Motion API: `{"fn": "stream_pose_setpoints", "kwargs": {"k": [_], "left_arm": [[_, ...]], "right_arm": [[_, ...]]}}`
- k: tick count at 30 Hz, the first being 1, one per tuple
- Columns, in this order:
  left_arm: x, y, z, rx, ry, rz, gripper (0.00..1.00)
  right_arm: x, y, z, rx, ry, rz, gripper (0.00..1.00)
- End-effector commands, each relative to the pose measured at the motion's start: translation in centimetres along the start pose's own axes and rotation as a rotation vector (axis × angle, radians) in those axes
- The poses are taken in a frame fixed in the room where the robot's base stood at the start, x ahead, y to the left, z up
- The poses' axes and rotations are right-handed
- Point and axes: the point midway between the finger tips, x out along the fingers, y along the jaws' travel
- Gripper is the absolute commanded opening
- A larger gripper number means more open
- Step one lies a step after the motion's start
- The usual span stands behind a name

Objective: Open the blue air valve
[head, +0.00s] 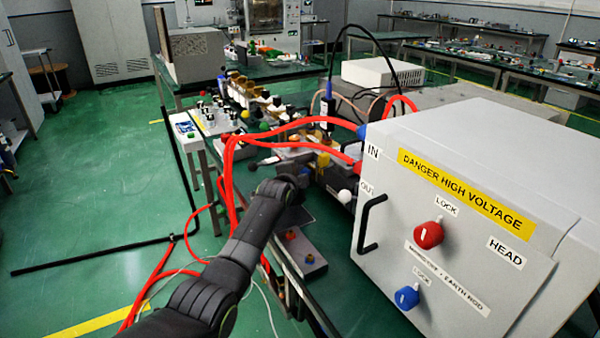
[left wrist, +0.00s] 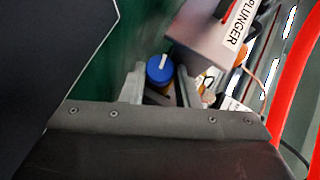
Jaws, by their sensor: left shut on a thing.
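The blue air valve is a round blue knob (left wrist: 159,69) with a short white line on its top, in the left wrist view. The line points nearly straight up in that picture, tilted slightly right. My left gripper (left wrist: 162,88) has one finger on each side of the knob and is shut on it. In the head view my left arm reaches to the bench edge and its gripper (head: 294,182) is small and dark there. My right gripper is in neither view.
A grey box labelled PLUNGER (left wrist: 210,35) sits close beside the valve. Red hoses (head: 228,165) run near my arm. A large grey high-voltage cabinet (head: 465,150) with red (head: 428,235) and blue (head: 407,298) lock knobs stands right. The green floor at left is mostly clear.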

Motion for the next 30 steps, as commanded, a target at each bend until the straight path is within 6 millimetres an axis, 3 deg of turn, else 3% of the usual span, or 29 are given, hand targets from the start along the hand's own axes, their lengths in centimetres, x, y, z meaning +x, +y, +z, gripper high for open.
{"fn": "stream_pose_setpoints", "kwargs": {"k": [6, 12, 23, 24, 28, 30], "left_arm": [[-0.1, -0.8, -0.1, -0.107, -0.002, 0.109, 0.05], [0.0, -0.5, 0.1, -0.199, -0.001, 0.2, 0.05], [0.0, -0.5, 0.1, -0.214, -0.001, 0.215, 0.05], [0.0, -0.5, 0.1, -0.214, -0.001, 0.215, 0.32], [0.0, -0.5, 0.1, -0.213, 0.0, 0.214, 0.49], [0.0, -0.5, 0.1, -0.213, 0.0, 0.213, 0.5]], "right_arm": [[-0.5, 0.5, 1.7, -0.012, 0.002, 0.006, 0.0], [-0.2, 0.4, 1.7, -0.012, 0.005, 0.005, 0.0], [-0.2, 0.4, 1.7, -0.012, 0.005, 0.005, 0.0], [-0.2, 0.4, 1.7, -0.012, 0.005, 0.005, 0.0], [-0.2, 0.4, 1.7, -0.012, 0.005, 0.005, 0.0], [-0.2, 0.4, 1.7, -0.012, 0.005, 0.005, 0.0]]}}
